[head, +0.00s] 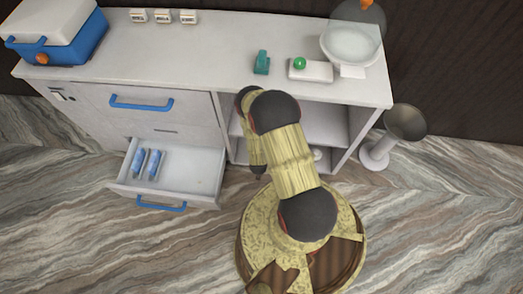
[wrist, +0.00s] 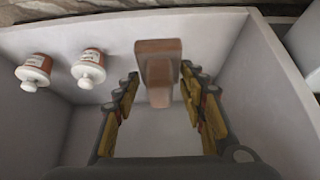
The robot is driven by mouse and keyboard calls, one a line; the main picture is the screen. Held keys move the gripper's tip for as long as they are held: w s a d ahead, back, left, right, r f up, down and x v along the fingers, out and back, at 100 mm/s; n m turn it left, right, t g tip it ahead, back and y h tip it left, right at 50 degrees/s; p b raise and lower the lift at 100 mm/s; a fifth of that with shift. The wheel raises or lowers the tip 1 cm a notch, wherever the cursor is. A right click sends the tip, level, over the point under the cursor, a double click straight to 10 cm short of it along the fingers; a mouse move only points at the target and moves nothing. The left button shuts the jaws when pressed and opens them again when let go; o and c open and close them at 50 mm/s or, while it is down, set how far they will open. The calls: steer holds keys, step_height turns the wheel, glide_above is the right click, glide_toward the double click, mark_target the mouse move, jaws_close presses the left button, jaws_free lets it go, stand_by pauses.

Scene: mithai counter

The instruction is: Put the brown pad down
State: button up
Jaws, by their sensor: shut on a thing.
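The brown pad (wrist: 158,47) is in the wrist view, a wide slab with a narrower block towards me. My gripper (wrist: 161,80) is shut on the narrower block, with one finger on each side. The pad is inside a white-walled compartment, near its far edge in the picture. I cannot tell whether the pad touches the surface below. In the head view my arm reaches to the open shelf (head: 336,121) under the counter, and the gripper and pad are hidden.
Two red-brown jars with white lids, one jar (wrist: 35,71) and another (wrist: 89,68), stand left of the pad. A side wall (wrist: 268,85) rises on the right. An open drawer (head: 196,173) with blue tubes is left of the shelf. A metal-topped stand (head: 404,122) is at right.

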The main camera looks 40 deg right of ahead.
steer(key=w+d+f+b, duration=0.1)
steer(key=w+d+f, duration=0.1)
steer(key=w+d+f+b, duration=0.2)
steer(key=w+f, duration=0.1)
steer(key=w+d+f+b, duration=0.2)
steer(key=f, duration=0.1)
steer(key=shift+w+d+f, duration=0.1)
steer(key=shift+w+d, duration=0.2)
steer(key=shift+w, duration=0.1)
steer(key=shift+w+d+f+b, duration=0.1)
steer(key=shift+f+b, duration=0.3)
steer(key=shift+f, duration=0.45)
steer(key=shift+w+d+f+b, duration=0.1)
steer(key=shift+f+b, duration=0.3)
steer(key=shift+f, duration=0.45)
steer(key=shift+a+f, duration=0.1)
steer(key=shift+f, duration=0.05)
steer(key=o, duration=0.9)
steer(key=shift+o, duration=0.6)
steer(key=p+v, duration=0.5)
steer(key=v, duration=0.7)
